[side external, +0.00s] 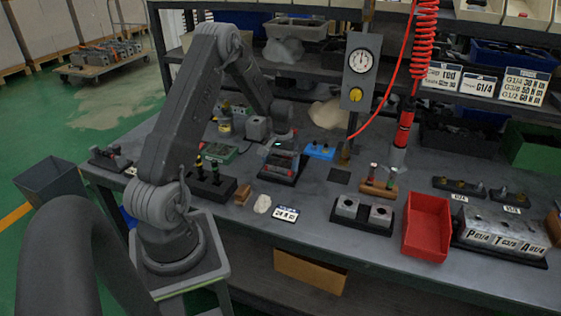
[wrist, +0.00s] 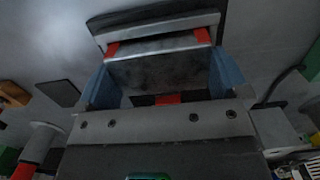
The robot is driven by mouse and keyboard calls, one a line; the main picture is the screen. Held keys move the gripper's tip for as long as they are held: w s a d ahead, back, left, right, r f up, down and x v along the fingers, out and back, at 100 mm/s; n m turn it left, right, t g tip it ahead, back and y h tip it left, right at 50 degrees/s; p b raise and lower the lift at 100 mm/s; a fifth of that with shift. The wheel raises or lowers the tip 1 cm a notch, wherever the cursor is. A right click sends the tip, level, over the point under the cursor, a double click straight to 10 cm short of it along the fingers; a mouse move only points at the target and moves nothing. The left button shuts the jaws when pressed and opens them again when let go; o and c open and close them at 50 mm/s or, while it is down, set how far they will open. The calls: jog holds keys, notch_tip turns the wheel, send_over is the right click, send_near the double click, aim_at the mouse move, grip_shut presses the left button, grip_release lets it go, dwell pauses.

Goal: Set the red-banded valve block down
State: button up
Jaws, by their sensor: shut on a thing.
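The red-banded valve block (wrist: 160,70) is a grey block with red at its corners, held between the bluish fingers of my gripper (wrist: 163,82) in the wrist view. My gripper is shut on it. In the side view my gripper (side external: 283,148) is low over the bench, with the grey and red block (side external: 279,161) under it, at a dark base plate (side external: 290,178). I cannot tell whether the block touches the plate. The gripper and arm hide part of the block.
A blue part (side external: 320,151) lies just right of the block. A black holder with several pegs (side external: 208,186) stands to the left. A red coiled hose (side external: 425,45) hangs above.

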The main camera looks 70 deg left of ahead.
aim_at(282, 160)
jog(key=o, duration=0.9)
jog(key=shift+f, duration=0.1)
notch_tip(282, 160, up, 12)
jog(key=d+r+m+t+y, duration=0.1)
jog(key=d+r+m, duration=0.1)
jog(key=d+r, duration=0.75)
jog(key=s+d+r+m+t, duration=0.1)
jog(key=s+d+m, duration=0.1)
jog(key=s+d, duration=0.3)
jog(key=s+d+r+m+t, duration=0.2)
jog(key=s+d, duration=0.3)
jog(key=d, duration=0.4)
jog(key=s+d+r+m+t, duration=0.2)
jog(key=s+d+m, duration=0.1)
jog(key=s+d, duration=0.2)
jog(key=shift+s+d+r, duration=0.1)
jog(key=shift+d+r, duration=0.1)
jog(key=shift+d, duration=1.15)
